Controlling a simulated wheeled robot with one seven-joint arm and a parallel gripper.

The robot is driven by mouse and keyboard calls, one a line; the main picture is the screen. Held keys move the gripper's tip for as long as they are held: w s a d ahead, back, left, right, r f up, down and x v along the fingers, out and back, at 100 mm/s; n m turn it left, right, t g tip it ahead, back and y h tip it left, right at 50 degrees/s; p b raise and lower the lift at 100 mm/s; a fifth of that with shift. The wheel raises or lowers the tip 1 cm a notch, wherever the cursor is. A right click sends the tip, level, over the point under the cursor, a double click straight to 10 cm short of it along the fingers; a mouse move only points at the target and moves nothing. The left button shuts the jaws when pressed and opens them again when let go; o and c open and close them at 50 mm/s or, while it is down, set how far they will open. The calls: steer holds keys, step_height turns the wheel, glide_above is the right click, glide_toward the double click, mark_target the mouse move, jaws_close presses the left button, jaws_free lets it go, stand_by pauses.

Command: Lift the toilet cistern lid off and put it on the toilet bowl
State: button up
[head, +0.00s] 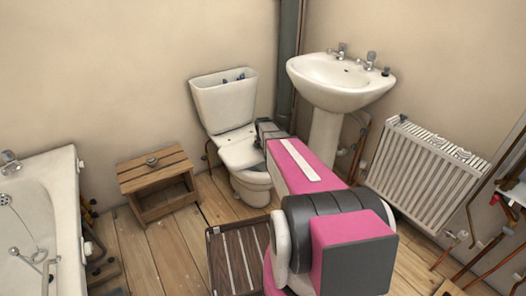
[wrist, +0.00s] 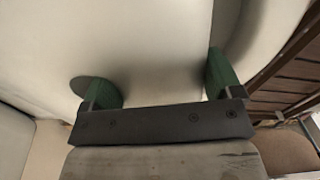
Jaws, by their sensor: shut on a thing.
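The toilet cistern (head: 224,102) stands against the back wall with its top open, and blue fittings show inside. The white cistern lid (head: 240,153) is over the toilet bowl (head: 252,186), in front of the cistern. I cannot tell whether it rests on the bowl or is held just above it. My gripper (head: 262,143) is at the lid's right side in the head view, its fingers mostly hidden. In the wrist view, the green-tipped fingers of my gripper (wrist: 165,84) are on either side of the pale lid (wrist: 160,50), shut on it.
A wooden step stool (head: 155,178) stands left of the toilet, beside the bathtub (head: 50,205). A slatted wooden mat (head: 232,258) lies in front. A pedestal basin (head: 340,80) and a radiator (head: 422,172) are to the right. Floorboards between stool and toilet are clear.

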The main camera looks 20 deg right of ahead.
stand_by(0.4)
steer(key=o, duration=1.7)
steer(key=shift+f, duration=0.1)
step_height(320, 180, up, 11)
steer(key=shift+f, duration=0.1)
steer(key=s+a+m, duration=0.3)
steer(key=s+m, duration=0.4)
steer(key=s, duration=0.1)
steer(key=s+a+r+m, duration=0.1)
steer(key=s+a+m, duration=0.3)
steer(key=s+m, duration=0.3)
steer(key=s+a+r+m, duration=0.1)
steer(key=s+a+m, duration=0.2)
steer(key=s+m, duration=0.4)
steer(key=shift+s+a+r+m, duration=0.1)
steer(key=shift+s+m, duration=0.05)
steer(key=shift+s, duration=0.65)
steer(key=shift+s+a+m, duration=0.1)
steer(key=shift+s+m, duration=0.05)
steer(key=shift+s, duration=0.65)
